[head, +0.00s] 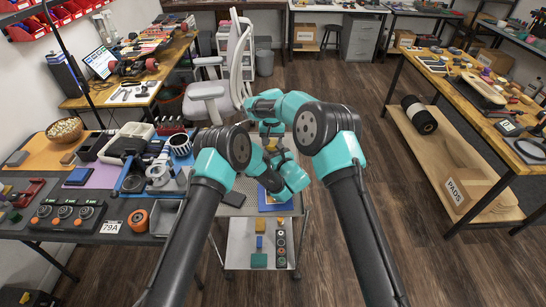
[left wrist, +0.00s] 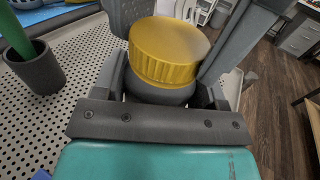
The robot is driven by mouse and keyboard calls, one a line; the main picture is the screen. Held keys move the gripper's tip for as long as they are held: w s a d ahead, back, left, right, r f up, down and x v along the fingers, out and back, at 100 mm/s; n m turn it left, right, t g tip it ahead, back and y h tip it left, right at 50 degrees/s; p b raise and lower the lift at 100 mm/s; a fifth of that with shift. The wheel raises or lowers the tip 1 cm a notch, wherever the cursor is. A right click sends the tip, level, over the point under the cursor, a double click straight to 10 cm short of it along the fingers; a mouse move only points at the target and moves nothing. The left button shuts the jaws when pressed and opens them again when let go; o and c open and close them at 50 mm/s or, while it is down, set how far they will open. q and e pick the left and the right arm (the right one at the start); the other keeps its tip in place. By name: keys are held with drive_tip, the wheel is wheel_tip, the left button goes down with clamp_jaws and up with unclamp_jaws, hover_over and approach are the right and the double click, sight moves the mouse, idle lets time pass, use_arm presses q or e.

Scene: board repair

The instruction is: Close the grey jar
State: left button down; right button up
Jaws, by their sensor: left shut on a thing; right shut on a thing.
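The grey jar (left wrist: 160,95) stands upright in the left wrist view, mostly hidden below its ribbed yellow lid (left wrist: 168,50). The lid sits on top of the jar and looks level; whether it is screwed tight cannot be told. My left gripper (left wrist: 163,88) is shut around the jar body. Dark fingers of my right gripper (left wrist: 185,35) flank the lid from above, shut on it. In the head view the yellow lid (head: 272,148) shows small between my two arms, and the jar is largely hidden by them.
A perforated grey cart top (left wrist: 70,130) lies under the jar. A dark cup with a green stick (left wrist: 38,72) stands on it at left. In the head view a blue tray (head: 270,207) lies on the cart, and a cluttered workbench (head: 100,222) stands at left.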

drive_tip(key=m, duration=0.8)
drive_tip(key=o, duration=1.1)
wheel_tip(320, 180, up, 12)
